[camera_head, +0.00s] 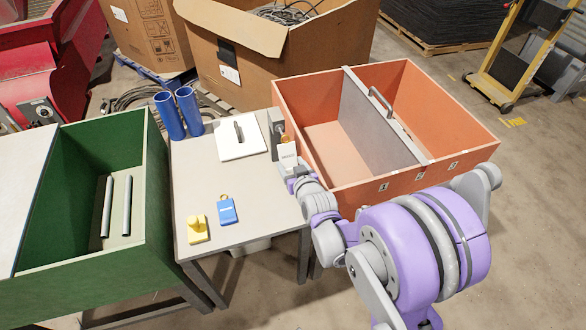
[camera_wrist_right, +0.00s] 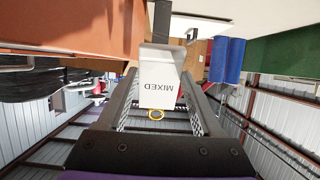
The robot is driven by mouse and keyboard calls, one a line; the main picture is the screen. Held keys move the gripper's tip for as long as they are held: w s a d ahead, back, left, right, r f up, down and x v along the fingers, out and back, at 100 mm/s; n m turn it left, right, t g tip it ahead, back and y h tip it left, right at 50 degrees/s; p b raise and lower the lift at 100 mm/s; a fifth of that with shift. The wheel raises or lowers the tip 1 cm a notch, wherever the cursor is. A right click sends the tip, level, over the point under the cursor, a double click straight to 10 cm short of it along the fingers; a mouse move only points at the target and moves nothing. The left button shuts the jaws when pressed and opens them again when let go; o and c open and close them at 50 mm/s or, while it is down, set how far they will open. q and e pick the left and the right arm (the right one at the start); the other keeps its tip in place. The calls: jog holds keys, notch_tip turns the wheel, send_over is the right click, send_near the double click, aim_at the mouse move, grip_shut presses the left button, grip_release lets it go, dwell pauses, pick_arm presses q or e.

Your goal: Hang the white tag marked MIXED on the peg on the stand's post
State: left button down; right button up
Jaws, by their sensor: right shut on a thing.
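The white tag marked MIXED (camera_head: 288,155) is upright beside the dark grey stand's post (camera_head: 276,122) at the table's right edge. My right gripper (camera_head: 298,172) is shut on the tag. In the head view the ring is close to the post. The peg is not clear, and I cannot tell whether the ring is around it. My left gripper is not in view.
The grey table (camera_head: 200,175) carries a blue tag (camera_head: 228,212), a yellow piece with a knob (camera_head: 198,232), a white plate with a handle (camera_head: 240,142) and blue cups (camera_head: 169,117). An orange divided bin (camera_head: 440,172) stands right, a green bin (camera_head: 158,200) left.

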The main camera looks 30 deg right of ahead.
aim_at(289, 160)
jog(key=shift+w+d+f, duration=0.1)
jog(key=shift+w+d, duration=0.15)
jog(key=shift+w, duration=0.65)
jog(key=shift+w+d+f, duration=0.1)
jog(key=shift+w+d, duration=0.1)
jog(key=shift+w, duration=0.65)
jog(key=shift+w+f, duration=0.1)
jog(key=shift+w, duration=0.05)
grip_shut()
jog(key=shift+w+d+f+b, duration=0.1)
jog(key=shift+w+f+b, duration=0.2)
jog(key=shift+w+b, duration=0.15)
jog(key=o, duration=1.4)
grip_release()
jog(key=shift+c, duration=0.2)
jog(key=shift+s, duration=0.1)
jog(key=p+v, duration=0.1)
jog(key=v, duration=0.9)
jog(key=shift+s+r, duration=0.15)
jog(key=shift+s, duration=0.2)
